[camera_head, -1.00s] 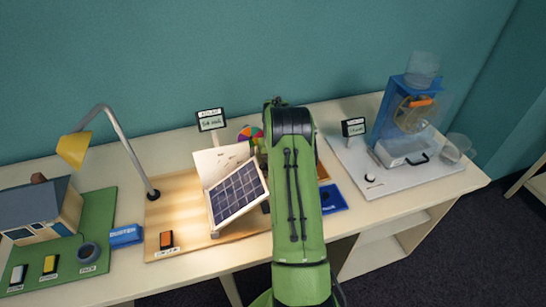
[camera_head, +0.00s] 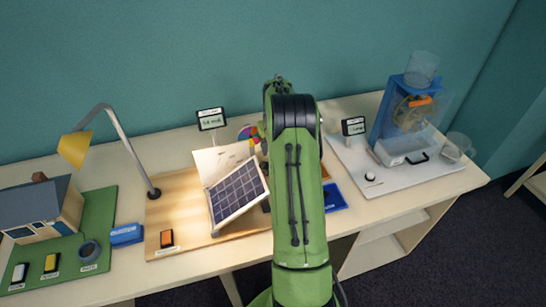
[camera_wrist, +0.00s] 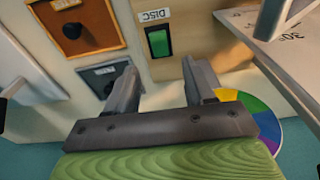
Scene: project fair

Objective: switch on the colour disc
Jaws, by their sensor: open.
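The colour disc (camera_head: 246,132) shows at the back of the solar panel board in the head view, partly hidden by my arm. It also shows at the right of the wrist view (camera_wrist: 262,124), partly behind my gripper. A green rocker switch (camera_wrist: 158,42) with a label reading DISC (camera_wrist: 155,15) is on the wooden board in the wrist view. My gripper (camera_wrist: 160,72) is open and empty, its fingertips pointing toward the side of the switch and apart from it in the picture. In the head view my gripper is hidden behind my arm.
The tilted solar panel (camera_head: 238,192) stands left of my arm. An orange panel with a dark knob (camera_wrist: 72,31) lies beside the DISC switch. A blue machine (camera_head: 400,115) stands at right.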

